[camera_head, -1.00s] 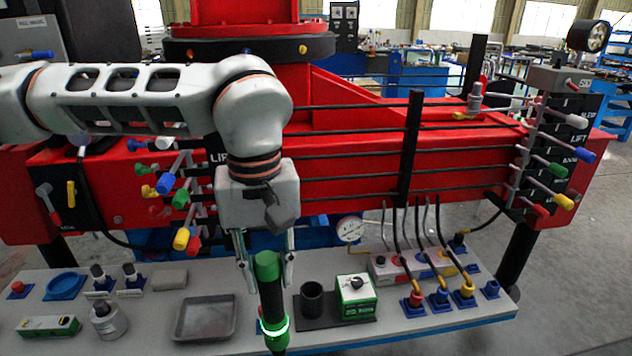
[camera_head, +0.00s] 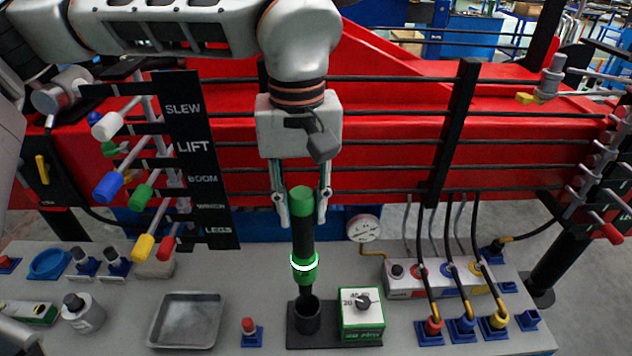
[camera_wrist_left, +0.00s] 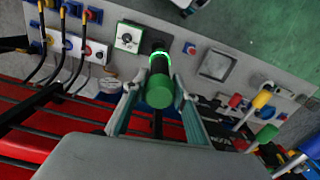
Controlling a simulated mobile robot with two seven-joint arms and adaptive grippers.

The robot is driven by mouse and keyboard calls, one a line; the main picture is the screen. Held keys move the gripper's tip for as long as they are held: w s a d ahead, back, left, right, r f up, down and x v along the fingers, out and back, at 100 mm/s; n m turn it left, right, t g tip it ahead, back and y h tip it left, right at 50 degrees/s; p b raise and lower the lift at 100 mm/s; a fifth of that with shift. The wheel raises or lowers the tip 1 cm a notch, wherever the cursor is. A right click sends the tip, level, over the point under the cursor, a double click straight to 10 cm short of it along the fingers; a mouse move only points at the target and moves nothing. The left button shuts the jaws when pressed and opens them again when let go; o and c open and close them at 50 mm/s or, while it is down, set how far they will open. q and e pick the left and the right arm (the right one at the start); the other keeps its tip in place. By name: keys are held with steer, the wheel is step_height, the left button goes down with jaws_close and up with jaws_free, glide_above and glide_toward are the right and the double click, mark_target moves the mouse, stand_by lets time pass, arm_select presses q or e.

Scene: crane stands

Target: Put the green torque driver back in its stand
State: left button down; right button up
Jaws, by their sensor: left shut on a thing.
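The green torque driver (camera_head: 304,235) is upright in the head view, with a green cap, a black shaft and a glowing ring near its lower part. My left gripper (camera_head: 304,215) is shut on its upper part. In the left wrist view the driver (camera_wrist_left: 159,85) sits between the fingers of my left gripper (camera_wrist_left: 158,100). The stand (camera_head: 308,317) is a dark cup on a dark base plate on the bench. The driver's thin lower tip is at the cup's mouth in the head view; I cannot tell how deep it sits. My right gripper is not in view.
A green and white dial box (camera_head: 362,314) stands right beside the cup. A red-topped blue block (camera_head: 250,332) and a grey tray (camera_head: 186,320) lie to the left. Cabled plugs in coloured sockets (camera_head: 462,328) stand to the right. Red crane beam and levers rise behind.

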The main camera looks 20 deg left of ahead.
arm_select(q)
steer(key=shift+w+r, duration=0.1)
steer(key=shift+w, duration=0.25)
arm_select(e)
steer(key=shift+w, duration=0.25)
arm_select(q)
steer(key=shift+s, duration=0.15)
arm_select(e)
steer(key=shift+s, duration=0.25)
arm_select(q)
steer(key=shift+p, duration=0.3)
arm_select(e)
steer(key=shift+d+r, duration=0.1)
